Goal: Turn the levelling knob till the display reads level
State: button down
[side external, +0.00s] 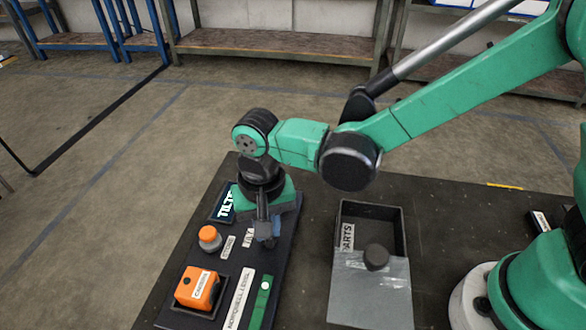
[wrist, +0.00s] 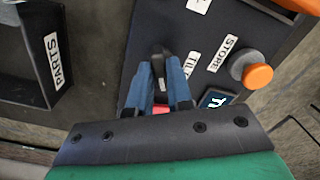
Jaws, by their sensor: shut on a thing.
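My gripper (side external: 267,238) points down over the dark panel (side external: 215,277), beside the TILT label. In the wrist view its blue fingers (wrist: 160,88) are closed around a dark knob (wrist: 158,66) with a small pale mark, which I take to be the levelling knob. The fingers hide most of the knob, and in the side view they cover it. A red patch shows between the fingers in the wrist view. The display (side external: 226,203) at the panel's far end shows pale letters that read like TILTED, partly cut off by my arm; it also shows in the wrist view (wrist: 216,98).
An orange-topped knob (side external: 210,238) stands near the STORE label. An orange box (side external: 198,288) labelled CAMERA and a green bar (side external: 261,301) sit nearer. Right of the panel is a PARTS tray (side external: 397,222) with a grey cover and dark round knob (side external: 376,257).

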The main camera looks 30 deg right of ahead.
dwell(0.3)
jog(key=c, duration=0.8)
grip_release()
jog(key=shift+r, duration=0.1)
jog(key=shift+r, duration=2.75)
jog(key=s+d+r+n+t, duration=0.1)
jog(key=d+r+t, duration=0.1)
jog(key=d, duration=0.7)
jog(key=s+d+r+n+t, duration=0.2)
jog(key=d+t, duration=0.3)
jog(key=d, duration=0.5)
jog(key=shift+d+r, duration=0.2)
jog(key=shift+r, duration=0.35)
